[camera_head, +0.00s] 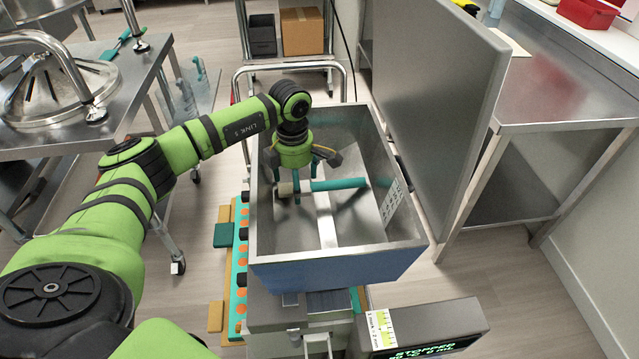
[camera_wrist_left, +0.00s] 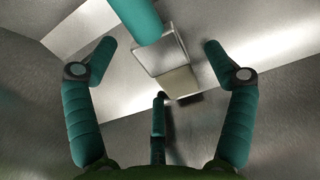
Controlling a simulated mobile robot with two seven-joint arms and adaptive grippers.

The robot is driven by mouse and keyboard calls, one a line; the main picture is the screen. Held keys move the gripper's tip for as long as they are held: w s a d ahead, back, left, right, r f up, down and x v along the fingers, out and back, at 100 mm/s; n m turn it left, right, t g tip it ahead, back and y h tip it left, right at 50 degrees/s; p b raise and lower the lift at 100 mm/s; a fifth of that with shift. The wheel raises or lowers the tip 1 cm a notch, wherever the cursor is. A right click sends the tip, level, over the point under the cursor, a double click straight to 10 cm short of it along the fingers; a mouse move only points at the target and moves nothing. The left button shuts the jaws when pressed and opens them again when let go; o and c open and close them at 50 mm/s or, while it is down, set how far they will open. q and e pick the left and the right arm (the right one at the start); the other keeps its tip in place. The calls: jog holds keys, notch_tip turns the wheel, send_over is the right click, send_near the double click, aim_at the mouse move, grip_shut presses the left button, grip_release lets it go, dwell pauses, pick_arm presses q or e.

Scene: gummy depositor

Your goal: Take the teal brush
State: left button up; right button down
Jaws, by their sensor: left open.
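The teal brush (camera_head: 340,184) lies inside the metal hopper (camera_head: 262,225). Its thick teal handle points right, and its pale bristle end (camera_head: 285,188) is at the left, partly behind my fingers. In the left wrist view the handle of the brush (camera_wrist_left: 138,18) comes in from the top, with a grey band and pale bristles below it. My left gripper (camera_head: 298,190) reaches down into the hopper over the brush's left part. Its teal fingers are spread open around the band and bristles in the left wrist view (camera_wrist_left: 160,68), holding nothing. My right gripper is not in view.
The hopper walls surround my left gripper closely. A tall grey panel (camera_head: 430,90) stands right of the hopper, beside a steel table (camera_head: 560,95). A steel cart (camera_head: 130,85) at left carries a round metal part and a teal-handled tool (camera_head: 122,42). A control display (camera_head: 425,335) is in front.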

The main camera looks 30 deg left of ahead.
pick_arm(q)
jog(key=c, duration=1.3)
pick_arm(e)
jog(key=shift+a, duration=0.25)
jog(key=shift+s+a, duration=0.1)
